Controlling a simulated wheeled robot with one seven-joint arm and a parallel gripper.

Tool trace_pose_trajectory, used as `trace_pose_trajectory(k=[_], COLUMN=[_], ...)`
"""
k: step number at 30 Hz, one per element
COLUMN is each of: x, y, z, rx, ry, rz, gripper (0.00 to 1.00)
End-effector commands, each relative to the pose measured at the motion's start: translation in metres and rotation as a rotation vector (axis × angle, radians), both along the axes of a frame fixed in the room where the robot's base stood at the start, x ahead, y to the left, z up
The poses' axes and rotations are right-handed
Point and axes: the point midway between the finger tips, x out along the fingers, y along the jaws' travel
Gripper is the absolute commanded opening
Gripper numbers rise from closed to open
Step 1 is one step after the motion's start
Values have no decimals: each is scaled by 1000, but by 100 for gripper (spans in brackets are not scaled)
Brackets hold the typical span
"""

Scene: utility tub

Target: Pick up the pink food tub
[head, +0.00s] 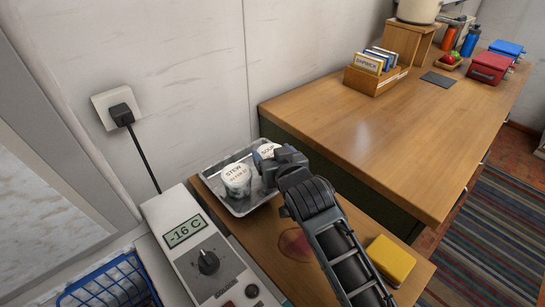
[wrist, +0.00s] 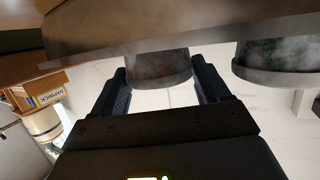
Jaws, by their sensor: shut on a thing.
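The pink food tub, with a frosted, dull pinkish side (wrist: 158,66), is between the two fingers of my gripper (wrist: 160,80) in the wrist view. In the head view its white lid marked SOUP (head: 267,150) shows just behind my gripper (head: 266,163), which hides most of its side. My gripper is shut on this tub. The tub is at the metal tray (head: 246,208); I cannot tell whether it touches the tray floor. A second frosted tub, labelled STEW (head: 236,181), stands beside it in the tray and looks greenish in the wrist view (wrist: 270,58).
The tray sits on a wooden top with a reddish round patch (head: 295,243) and a yellow block (head: 391,260). A control panel reading -16 C (head: 185,232) and a blue wire basket (head: 108,285) are at the lower left. The wooden counter (head: 370,140) has a wide clear area.

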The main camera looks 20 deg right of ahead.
Motion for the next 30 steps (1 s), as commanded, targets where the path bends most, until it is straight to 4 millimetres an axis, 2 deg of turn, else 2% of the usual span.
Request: trace_pose_trajectory(k=[5, 8, 15, 21, 25, 30], x=[1, 1, -14, -24, -28, -31], y=[0, 0, -54, -89, -103, -112], z=[19, 39, 71, 93, 102, 107], rx=[1, 0, 1, 0, 0, -1], ry=[-6, -10, -6, -6, -4, -3], rz=[1, 0, -6, -3, -3, -1], gripper=[36, 36, 36, 36, 36, 36])
